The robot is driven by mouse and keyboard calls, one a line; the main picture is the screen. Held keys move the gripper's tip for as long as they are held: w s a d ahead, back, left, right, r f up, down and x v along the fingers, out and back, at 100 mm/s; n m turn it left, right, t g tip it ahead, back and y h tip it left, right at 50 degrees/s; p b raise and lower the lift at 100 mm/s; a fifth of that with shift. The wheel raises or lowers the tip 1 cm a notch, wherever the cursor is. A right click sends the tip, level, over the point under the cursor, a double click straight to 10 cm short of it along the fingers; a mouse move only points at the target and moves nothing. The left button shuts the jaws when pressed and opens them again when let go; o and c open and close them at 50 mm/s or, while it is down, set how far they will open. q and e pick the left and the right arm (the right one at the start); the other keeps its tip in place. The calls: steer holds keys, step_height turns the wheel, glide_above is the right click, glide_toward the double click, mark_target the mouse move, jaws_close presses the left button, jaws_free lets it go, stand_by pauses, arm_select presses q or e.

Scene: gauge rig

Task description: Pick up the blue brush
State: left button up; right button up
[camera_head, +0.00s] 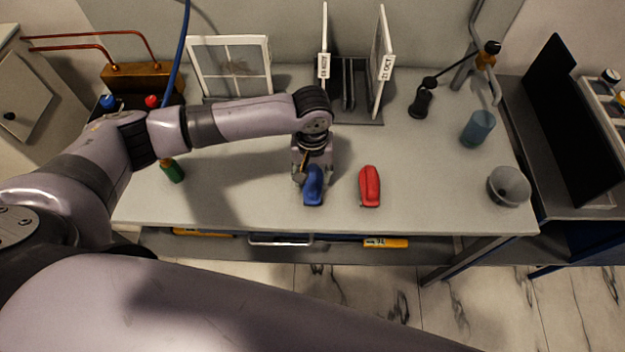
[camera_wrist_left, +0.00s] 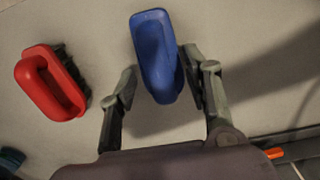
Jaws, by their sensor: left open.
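The blue brush (camera_head: 313,187) lies on the grey table near its front edge, below my left gripper (camera_head: 314,168) in the head view. In the left wrist view the blue brush (camera_wrist_left: 157,55) sits between the two fingers of my left gripper (camera_wrist_left: 160,85). The fingers are open on either side of it. The right finger is very close to the brush's side; I cannot tell if it touches. The brush's underside is hidden. My right gripper is not in view.
A red brush (camera_head: 369,187) lies just right of the blue one and also shows in the left wrist view (camera_wrist_left: 50,83). A green bottle (camera_head: 172,170) stands left. A blue cup (camera_head: 477,129) and grey funnel (camera_head: 509,186) stand right. A rack (camera_head: 366,118) stands behind.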

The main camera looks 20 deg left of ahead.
arm_select(q)
steer(key=shift+c, duration=0.6)
jaws_close()
